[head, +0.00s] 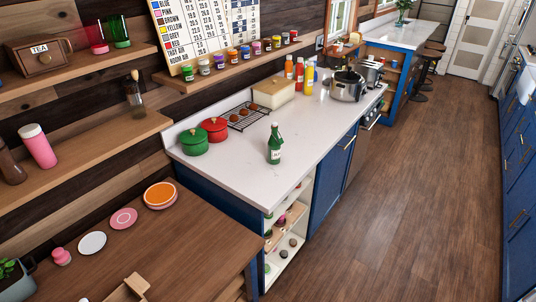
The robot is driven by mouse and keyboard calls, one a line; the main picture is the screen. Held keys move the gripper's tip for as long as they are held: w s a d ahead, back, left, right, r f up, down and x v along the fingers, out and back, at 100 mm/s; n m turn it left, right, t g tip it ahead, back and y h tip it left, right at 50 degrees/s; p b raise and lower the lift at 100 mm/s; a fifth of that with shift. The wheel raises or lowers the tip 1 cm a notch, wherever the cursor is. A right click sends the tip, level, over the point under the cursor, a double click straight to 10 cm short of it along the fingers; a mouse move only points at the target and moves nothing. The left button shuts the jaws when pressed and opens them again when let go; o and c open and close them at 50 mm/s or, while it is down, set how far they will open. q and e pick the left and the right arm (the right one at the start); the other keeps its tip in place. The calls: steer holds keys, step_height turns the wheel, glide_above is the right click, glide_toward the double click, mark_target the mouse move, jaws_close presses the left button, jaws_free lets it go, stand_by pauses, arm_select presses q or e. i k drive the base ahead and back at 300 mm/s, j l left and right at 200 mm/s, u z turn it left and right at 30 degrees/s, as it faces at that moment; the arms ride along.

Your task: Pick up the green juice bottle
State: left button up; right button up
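A green bottle (274,146) with a white label stands upright on the white countertop (262,185), near the front edge at the middle of the head view. It stands apart from the red and green pots, to their right. Nothing touches it. Neither of my grippers shows in the head view.
A green pot (194,141), a red pot (215,129) and a black rack (245,117) sit behind the bottle. Sauce bottles (299,73) and a metal pot (347,86) stand farther back. A wooden table (150,251) is at lower left. The floor (405,200) on the right is clear.

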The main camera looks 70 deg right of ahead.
mark_target(274, 147)
steer(key=z, duration=2.4)
